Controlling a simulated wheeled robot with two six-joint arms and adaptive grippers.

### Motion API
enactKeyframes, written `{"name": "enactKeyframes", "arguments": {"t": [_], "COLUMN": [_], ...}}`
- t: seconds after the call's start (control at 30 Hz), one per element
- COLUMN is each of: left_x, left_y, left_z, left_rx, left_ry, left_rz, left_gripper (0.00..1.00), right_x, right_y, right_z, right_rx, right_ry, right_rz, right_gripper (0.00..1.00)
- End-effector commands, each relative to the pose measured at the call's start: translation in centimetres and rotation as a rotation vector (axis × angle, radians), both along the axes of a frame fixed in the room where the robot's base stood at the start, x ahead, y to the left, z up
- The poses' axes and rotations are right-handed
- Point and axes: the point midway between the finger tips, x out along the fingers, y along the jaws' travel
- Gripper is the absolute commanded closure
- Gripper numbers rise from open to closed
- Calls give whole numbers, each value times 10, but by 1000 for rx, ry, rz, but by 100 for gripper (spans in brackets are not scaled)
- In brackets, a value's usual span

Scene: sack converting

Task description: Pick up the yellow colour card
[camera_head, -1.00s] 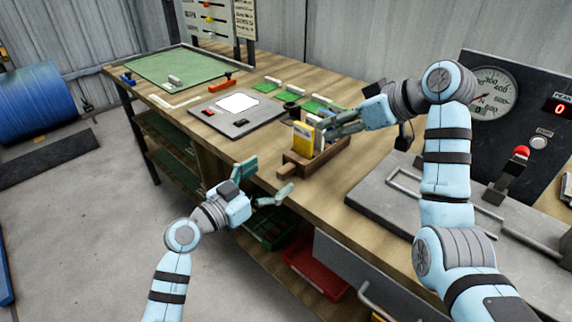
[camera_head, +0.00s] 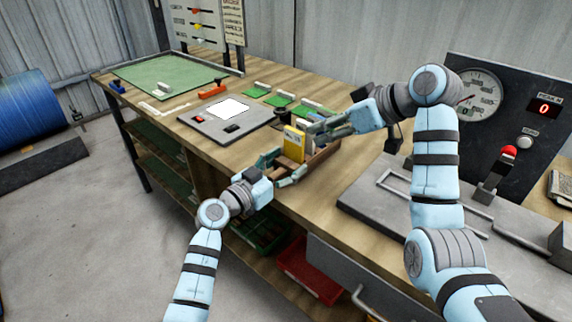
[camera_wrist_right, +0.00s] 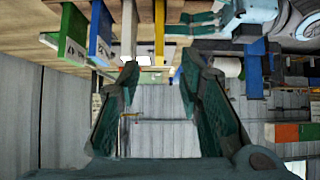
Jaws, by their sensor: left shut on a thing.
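The yellow colour card (camera_head: 294,143) stands upright in a wooden card box (camera_head: 321,158) near the bench's front edge. It also shows edge-on at the top of the right wrist view (camera_wrist_right: 159,32), beyond the fingertips. My right gripper (camera_head: 318,128) is open beside the card's upper right, and its fingers (camera_wrist_right: 160,72) are apart with nothing between them. My left gripper (camera_head: 283,168) is at the near left end of the box, below the yellow card, and is shut on the box's end. Its fingers hide that end.
White and blue cards stand in the box beside the yellow one. A grey panel with a white sheet (camera_head: 213,122) lies left of it. A dark round pot (camera_head: 281,113) stands behind. A grey machine with a dial (camera_head: 478,96) is at the right.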

Motion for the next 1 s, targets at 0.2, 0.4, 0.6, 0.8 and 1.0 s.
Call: {"name": "enactKeyframes", "arguments": {"t": [0.2, 0.4, 0.6, 0.8, 1.0], "left_x": [0, 0, 0, 0, 0], "left_y": [0, 0, 0, 0, 0], "left_z": [0, -1, 0, -1, -1], "left_rx": [0, 0, 0, 0, 0], "left_ry": [1, 1, 1, 1, 1], "left_rz": [0, 0, -1, 0, 0], "left_gripper": [70, 70, 70, 70, 70], "right_x": [-3, -13, 11, 30, 48], "right_y": [-11, -25, 11, 37, 67], "right_z": [-39, -51, -31, -42, -55], "right_rx": [-5, 228, 307, 303, 302], "right_ry": [63, -125, -218, -218, -215], "right_rz": [-17, -11, 0, 1, 1], "right_gripper": [79, 79, 79, 79, 79]}}
